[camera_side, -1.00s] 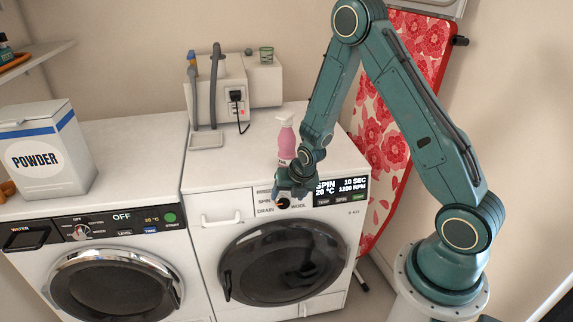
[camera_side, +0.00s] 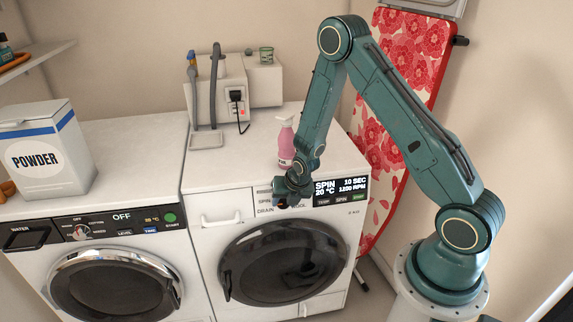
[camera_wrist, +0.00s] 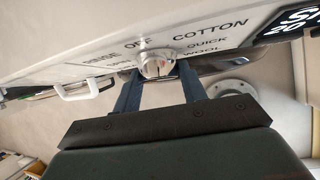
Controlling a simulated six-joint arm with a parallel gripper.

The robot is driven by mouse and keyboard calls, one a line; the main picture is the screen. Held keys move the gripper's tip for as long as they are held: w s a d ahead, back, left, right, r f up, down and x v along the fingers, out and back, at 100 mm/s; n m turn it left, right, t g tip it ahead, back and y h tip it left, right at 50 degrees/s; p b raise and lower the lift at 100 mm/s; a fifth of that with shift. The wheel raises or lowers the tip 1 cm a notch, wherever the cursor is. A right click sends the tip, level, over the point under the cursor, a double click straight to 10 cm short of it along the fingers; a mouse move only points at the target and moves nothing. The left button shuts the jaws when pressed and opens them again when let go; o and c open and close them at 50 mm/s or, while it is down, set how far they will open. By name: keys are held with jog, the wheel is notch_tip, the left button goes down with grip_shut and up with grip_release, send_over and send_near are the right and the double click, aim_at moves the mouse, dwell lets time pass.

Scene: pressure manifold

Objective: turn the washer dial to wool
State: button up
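The dial (camera_wrist: 156,66) is a white round knob with a small coloured mark, on the right washer's panel (camera_wrist: 80,47). The wrist view shows labels OFF, COTTON, QUICK and WOOL around it, with WOOL at its right. I cannot tell exactly where the mark points. My gripper (camera_wrist: 157,78) is open, with one dark finger at each side of the dial; I cannot tell whether either finger touches it. In the side view my gripper (camera_side: 281,203) is at the panel and hides the dial. The right washer's display (camera_side: 341,187) reads SPIN, 20 °C, 10 SEC, 1200 RPM.
A pink spray bottle (camera_side: 285,145) stands on the right washer's top, close behind my wrist. A white drawer handle (camera_side: 221,219) is left of the dial. The left washer (camera_side: 105,225) has its own dial and a powder box (camera_side: 45,150) on top.

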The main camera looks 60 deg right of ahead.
jog(key=c, duration=0.3)
jog(key=shift+s+m+t+y, duration=0.1)
jog(key=shift+m+t+y, duration=0.2)
jog(key=shift+t, duration=0.1)
jog(key=shift+s+d+f+m+t+y, duration=0.1)
jog(key=shift+m+t+y, duration=0.3)
jog(key=shift+t, duration=0.15)
jog(key=shift+s+d+f+m+t+y, duration=0.1)
jog(key=shift+m+t+y, duration=0.3)
jog(key=shift+t, duration=0.15)
jog(key=shift+m+t+y, duration=0.5)
jog(key=shift+m+t, duration=0.1)
jog(key=shift+t, duration=0.4)
jog(key=o, duration=1)
jog(key=shift+c, duration=0.2)
